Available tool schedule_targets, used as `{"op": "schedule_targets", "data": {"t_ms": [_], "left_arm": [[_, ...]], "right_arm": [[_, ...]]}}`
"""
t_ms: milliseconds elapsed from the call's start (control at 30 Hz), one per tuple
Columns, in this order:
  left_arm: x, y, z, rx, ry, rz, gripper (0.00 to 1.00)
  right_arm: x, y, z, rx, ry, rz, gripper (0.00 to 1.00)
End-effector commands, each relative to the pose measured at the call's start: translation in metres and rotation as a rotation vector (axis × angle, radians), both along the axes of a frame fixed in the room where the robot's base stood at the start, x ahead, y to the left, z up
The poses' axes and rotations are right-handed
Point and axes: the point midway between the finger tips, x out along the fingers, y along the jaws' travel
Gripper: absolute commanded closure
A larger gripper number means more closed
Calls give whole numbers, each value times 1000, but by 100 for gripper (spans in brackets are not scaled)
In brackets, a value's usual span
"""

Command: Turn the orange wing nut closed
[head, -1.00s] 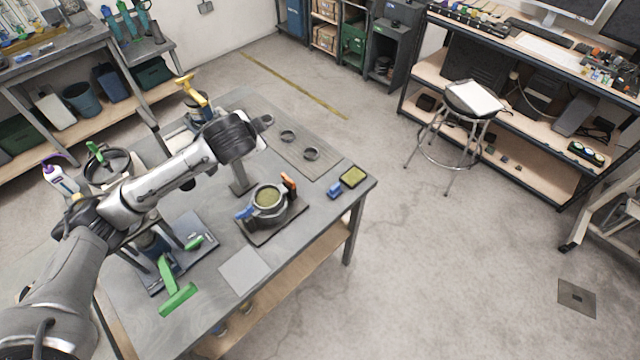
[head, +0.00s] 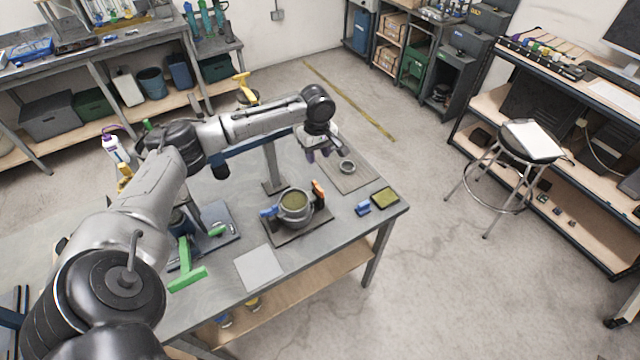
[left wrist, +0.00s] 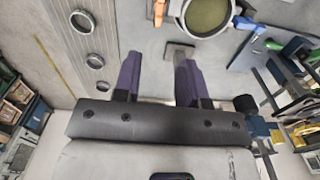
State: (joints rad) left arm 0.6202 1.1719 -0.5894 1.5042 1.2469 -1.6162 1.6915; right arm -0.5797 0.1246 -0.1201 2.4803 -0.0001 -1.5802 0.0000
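The orange wing nut (head: 318,188) stands on the right side of a round grey vessel (head: 296,210) with an olive-green top. It also shows at the top edge of the left wrist view (left wrist: 159,12), beside the vessel (left wrist: 228,22). A blue wing nut (head: 268,212) is on the vessel's opposite side. My left gripper (head: 318,154) is above the far right part of the bench, behind the orange wing nut and apart from it. In the left wrist view its two purple fingers (left wrist: 158,60) are spread with nothing between them. My right gripper is not in view.
A flat plate with rings (head: 347,167) lies below my left gripper. A grey post (head: 271,165) stands behind the vessel.

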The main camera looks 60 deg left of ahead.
Motion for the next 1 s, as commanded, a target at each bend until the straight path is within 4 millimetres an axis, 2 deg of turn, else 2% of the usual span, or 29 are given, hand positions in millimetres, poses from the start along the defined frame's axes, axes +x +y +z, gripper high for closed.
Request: {"op": "schedule_targets", "data": {"t_ms": [167,700,1000], "left_arm": [[0,0,-10,0,2,40,62],[-1,0,-104,1,2,38,62],[0,0,-133,1,1,38,62]], "right_arm": [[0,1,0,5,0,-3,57],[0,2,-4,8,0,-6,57],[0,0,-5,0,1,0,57]]}}
